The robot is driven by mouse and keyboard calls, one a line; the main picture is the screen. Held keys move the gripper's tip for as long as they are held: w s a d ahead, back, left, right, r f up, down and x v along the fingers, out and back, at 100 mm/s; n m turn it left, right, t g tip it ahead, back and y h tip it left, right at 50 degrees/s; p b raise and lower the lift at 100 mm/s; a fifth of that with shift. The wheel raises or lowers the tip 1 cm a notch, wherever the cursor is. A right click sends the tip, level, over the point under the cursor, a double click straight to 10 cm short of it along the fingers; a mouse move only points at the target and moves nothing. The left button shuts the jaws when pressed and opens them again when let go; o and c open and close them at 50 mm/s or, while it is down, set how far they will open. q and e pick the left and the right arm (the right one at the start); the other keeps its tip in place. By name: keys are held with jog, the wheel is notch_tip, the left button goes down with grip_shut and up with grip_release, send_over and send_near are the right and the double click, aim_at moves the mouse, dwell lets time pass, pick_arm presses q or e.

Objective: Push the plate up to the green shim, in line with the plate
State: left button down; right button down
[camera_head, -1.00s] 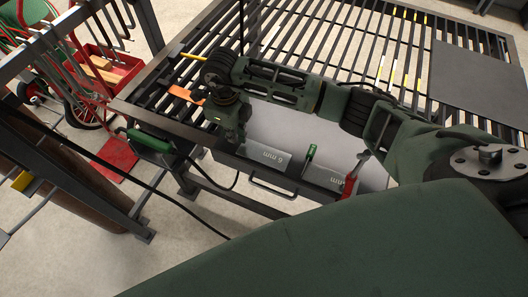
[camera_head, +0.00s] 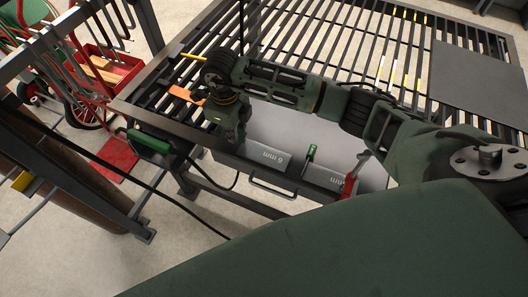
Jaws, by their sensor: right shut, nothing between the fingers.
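The plate (camera_head: 264,156) is a grey bar marked "6 mm" lying along the table's front edge. The green shim (camera_head: 311,153) stands upright just right of the plate's right end; whether they touch is too small to tell. A second grey plate (camera_head: 322,177) marked in "mm" lies on the shim's other side, roughly in line. My right gripper (camera_head: 232,142) points down, shut and empty, at the left end of the plate; its fingertips are partly hidden and contact is unclear. My left gripper is not in view.
A red-handled clamp (camera_head: 352,176) stands by the second plate. The slatted table (camera_head: 160,95) carries a pale grey sheet (camera_head: 290,125) behind the plates, an orange piece (camera_head: 186,95) at left, and a dark sheet (camera_head: 470,75) at right. A green-handled tool (camera_head: 148,141) hangs at the front left.

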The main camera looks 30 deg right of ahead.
aim_at(262, 153)
jog(key=shift+f+b, duration=0.65)
jog(key=shift+f, duration=0.1)
jog(key=shift+r, duration=0.1)
dwell(0.7)
jog(key=shift+s+d+p, duration=0.25)
jog(key=shift+s+d, duration=0.45)
jog(key=shift+s, duration=0.2)
jog(key=shift+s+d+p, duration=0.25)
jog(key=shift+s+d, duration=0.45)
jog(key=shift+s, duration=0.15)
dwell(1.6)
jog(key=shift+s+d+p, duration=0.15)
jog(key=shift+s+d, duration=0.55)
jog(key=shift+s, duration=0.2)
jog(key=shift+s+d+p, duration=0.15)
jog(key=shift+s+d, duration=0.55)
jog(key=shift+s, duration=0.2)
dwell(1.4)
